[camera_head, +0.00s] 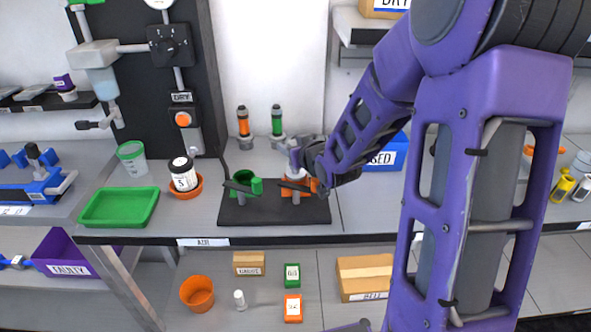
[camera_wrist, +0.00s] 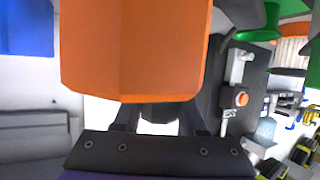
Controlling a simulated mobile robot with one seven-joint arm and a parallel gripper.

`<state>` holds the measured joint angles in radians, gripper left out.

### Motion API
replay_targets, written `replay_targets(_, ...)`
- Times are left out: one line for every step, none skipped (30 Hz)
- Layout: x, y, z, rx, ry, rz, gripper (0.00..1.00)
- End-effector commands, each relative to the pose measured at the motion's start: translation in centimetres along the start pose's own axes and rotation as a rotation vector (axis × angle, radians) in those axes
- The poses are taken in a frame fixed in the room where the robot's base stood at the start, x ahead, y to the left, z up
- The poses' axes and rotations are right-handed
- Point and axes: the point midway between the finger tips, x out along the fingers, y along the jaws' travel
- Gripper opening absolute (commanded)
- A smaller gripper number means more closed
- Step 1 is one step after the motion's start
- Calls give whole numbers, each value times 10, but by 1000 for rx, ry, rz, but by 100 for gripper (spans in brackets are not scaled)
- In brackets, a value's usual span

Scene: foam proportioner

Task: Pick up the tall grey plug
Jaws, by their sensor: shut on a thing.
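My gripper (camera_head: 303,158) reaches in from the right to the orange holder (camera_head: 298,187) on the black base (camera_head: 262,213). It is shut on a pale grey upright piece (camera_head: 294,168), which looks like the tall grey plug, at the orange holder. My fingers hide part of it, and I cannot tell whether it is still seated. In the wrist view, a large orange body (camera_wrist: 135,50) fills the upper middle, in front of my gripper (camera_wrist: 158,118), and hides most of what is between the fingers.
A green holder (camera_head: 243,183) stands on the same base, left of the orange one. A white jar (camera_head: 183,174) and a green tray (camera_head: 119,207) are further left. Two capped tubes, orange (camera_head: 243,121) and green (camera_head: 277,120), stand behind. A blue bin (camera_head: 386,155) is to the right.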

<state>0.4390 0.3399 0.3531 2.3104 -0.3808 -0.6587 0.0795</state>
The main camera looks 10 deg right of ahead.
Motion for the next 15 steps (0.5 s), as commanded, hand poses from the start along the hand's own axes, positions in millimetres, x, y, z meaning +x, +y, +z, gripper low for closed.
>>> replay_targets(0, 0, 0, 0, 0, 0, 14)
replay_targets(0, 0, 0, 0, 0, 0, 9)
replay_targets(0, 0, 0, 0, 0, 0, 2)
replay_targets(0, 0, 0, 0, 0, 0, 0)
replay_targets(0, 0, 0, 0, 0, 0, 0)
replay_targets(0, 0, 0, 0, 0, 0, 0)
replay_targets(0, 0, 0, 0, 0, 0, 0)
replay_targets(0, 0, 0, 0, 1, 0, 0)
replay_targets(0, 0, 0, 0, 1, 0, 0)
replay_targets(0, 0, 0, 0, 1, 0, 0)
replay_targets(0, 0, 0, 0, 1, 0, 0)
replay_targets(0, 0, 0, 0, 1, 0, 0)
replay_targets(0, 0, 0, 0, 1, 0, 0)
replay_targets(0, 0, 0, 0, 1, 0, 0)
replay_targets(0, 0, 0, 0, 1, 0, 0)
